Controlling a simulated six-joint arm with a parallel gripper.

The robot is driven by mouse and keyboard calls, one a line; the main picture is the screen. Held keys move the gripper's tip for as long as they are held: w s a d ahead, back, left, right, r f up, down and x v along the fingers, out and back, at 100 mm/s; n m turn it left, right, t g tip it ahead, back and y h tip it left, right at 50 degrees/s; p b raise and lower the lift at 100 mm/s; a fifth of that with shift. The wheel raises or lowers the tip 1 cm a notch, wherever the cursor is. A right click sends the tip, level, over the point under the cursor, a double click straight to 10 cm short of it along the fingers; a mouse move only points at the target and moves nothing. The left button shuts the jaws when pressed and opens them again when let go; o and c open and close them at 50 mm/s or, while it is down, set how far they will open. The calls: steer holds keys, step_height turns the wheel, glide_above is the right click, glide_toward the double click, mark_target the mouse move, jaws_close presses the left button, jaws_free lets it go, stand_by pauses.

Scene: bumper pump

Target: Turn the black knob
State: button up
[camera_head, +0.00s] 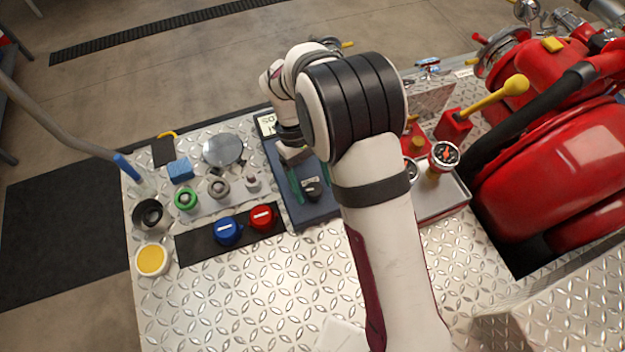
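The black knob (313,190) sits on a dark blue-grey panel (312,215) near the middle of the deck, with a small light label on it. My gripper (307,182) reaches down over this panel from behind the knob. Its teal fingers look spread apart, one left of the knob and one at its right, partly hidden by my arm. I see a small gap between the left finger and the knob. Contact on the right side is hidden.
A blue knob (227,231) and a red knob (262,218) sit on a black strip to the left. A green-ringed button (186,199) and a yellow button (152,259) are farther left.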

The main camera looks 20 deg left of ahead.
jaws_close()
steer(key=shift+m, duration=0.3)
steer(key=m+g+y, duration=0.1)
steer(key=m, duration=0.2)
steer(key=shift+w, duration=0.15)
steer(key=m+y, duration=0.1)
steer(key=m, duration=0.3)
steer(key=shift+d+g, duration=0.15)
steer(key=shift+g, duration=0.25)
steer(key=m+y, duration=0.2)
steer(key=m, duration=0.2)
steer(key=shift+d+m, duration=0.1)
steer(key=shift+m, duration=0.2)
steer(key=shift+d+m+y, duration=0.1)
steer(key=shift+m+y, duration=0.7)
steer(key=shift+m, duration=1.1)
